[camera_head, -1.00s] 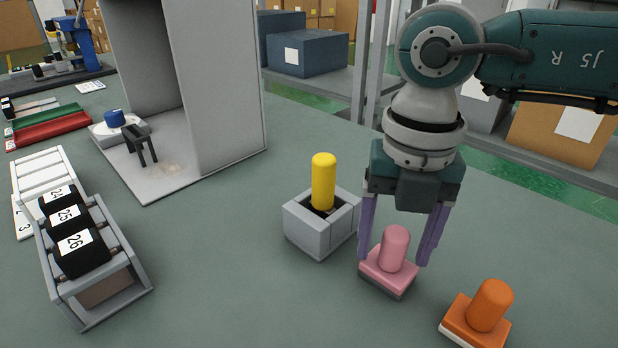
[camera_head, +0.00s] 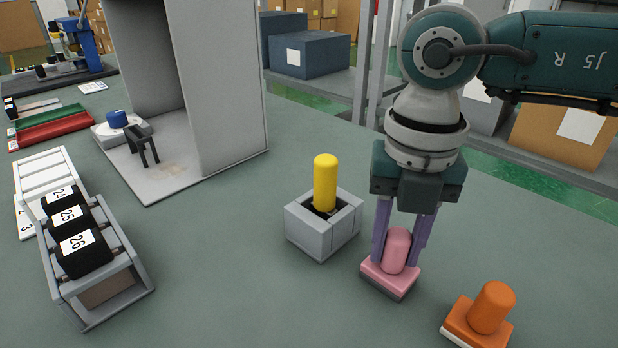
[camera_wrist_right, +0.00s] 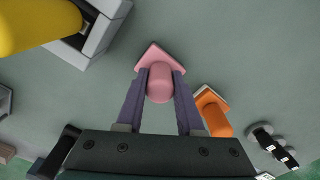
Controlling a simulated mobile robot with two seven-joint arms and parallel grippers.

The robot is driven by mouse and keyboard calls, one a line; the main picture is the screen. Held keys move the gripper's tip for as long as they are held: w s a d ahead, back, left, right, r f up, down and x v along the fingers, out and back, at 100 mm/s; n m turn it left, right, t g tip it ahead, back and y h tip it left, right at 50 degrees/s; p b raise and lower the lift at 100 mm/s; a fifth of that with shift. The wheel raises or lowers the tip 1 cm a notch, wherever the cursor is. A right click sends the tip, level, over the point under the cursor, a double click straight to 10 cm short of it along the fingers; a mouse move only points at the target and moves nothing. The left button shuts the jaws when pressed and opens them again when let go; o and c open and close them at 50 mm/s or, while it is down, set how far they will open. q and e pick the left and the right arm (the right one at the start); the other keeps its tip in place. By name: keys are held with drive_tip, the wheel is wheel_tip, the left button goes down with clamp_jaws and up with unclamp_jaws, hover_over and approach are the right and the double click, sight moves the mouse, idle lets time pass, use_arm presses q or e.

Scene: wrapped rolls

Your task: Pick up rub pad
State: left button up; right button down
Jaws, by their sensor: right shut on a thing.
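The pink rub pad (camera_head: 396,255) has an upright rounded handle on a square pink base and stands on the green-grey table. My right gripper (camera_head: 402,244) comes down from above, with its two purple fingers shut on the pink handle. The right wrist view shows the same pink pad (camera_wrist_right: 160,84) between the fingertips (camera_wrist_right: 160,78). The base appears to rest on the table. An orange rub pad (camera_head: 488,308) of similar shape stands apart at the lower right. My left gripper is not in view.
A grey square holder (camera_head: 318,233) with a yellow-handled tool (camera_head: 325,182) stands left of the pink pad. A rack (camera_head: 106,286) of black numbered rolls (camera_head: 82,252) is at the far left. A grey panelled booth (camera_head: 217,85) stands behind. The table's front middle is clear.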

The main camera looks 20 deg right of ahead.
drive_tip(key=shift+r, duration=0.1)
wheel_tip(320, 180, up, 20)
drive_tip(key=shift+p, duration=0.45)
drive_tip(key=c, duration=1.1)
unclamp_jaws()
clamp_jaws()
